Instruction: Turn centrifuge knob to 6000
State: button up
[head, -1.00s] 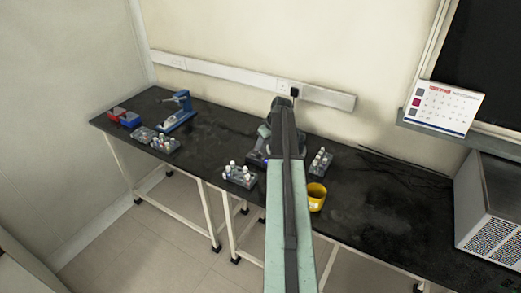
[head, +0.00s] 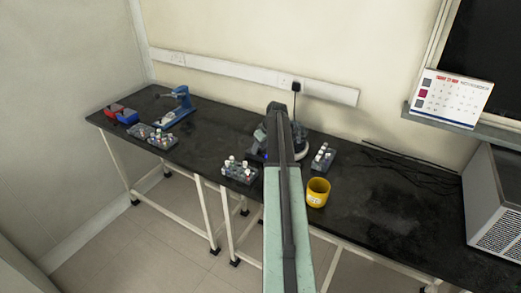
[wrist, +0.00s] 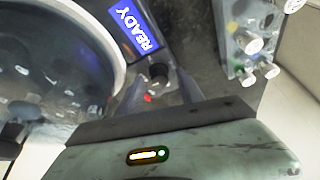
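The centrifuge (head: 300,141) stands on the black bench, mostly hidden behind my arm in the head view. In the wrist view its round bowl (wrist: 50,60) fills the left side. Its blue display (wrist: 136,28) reads READY. The black knob (wrist: 158,73) sits below the display, with a small red button (wrist: 148,98) beside it. My gripper (wrist: 160,84) has its two fingers apart, one on each side of the knob in the picture. I cannot tell whether they touch it. The knob's setting is not readable. My gripper is hidden behind my arm in the head view.
Tube racks stand left (head: 240,171) and right (head: 322,157) of the centrifuge; one also shows in the wrist view (wrist: 245,40). A yellow mug (head: 317,193) is near the front edge. A grey box-like unit (head: 497,205) stands far right. Bench between mug and unit is mostly clear.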

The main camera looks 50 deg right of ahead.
grip_shut()
jog(key=shift+d, duration=0.25)
jog(key=shift+a, duration=0.25)
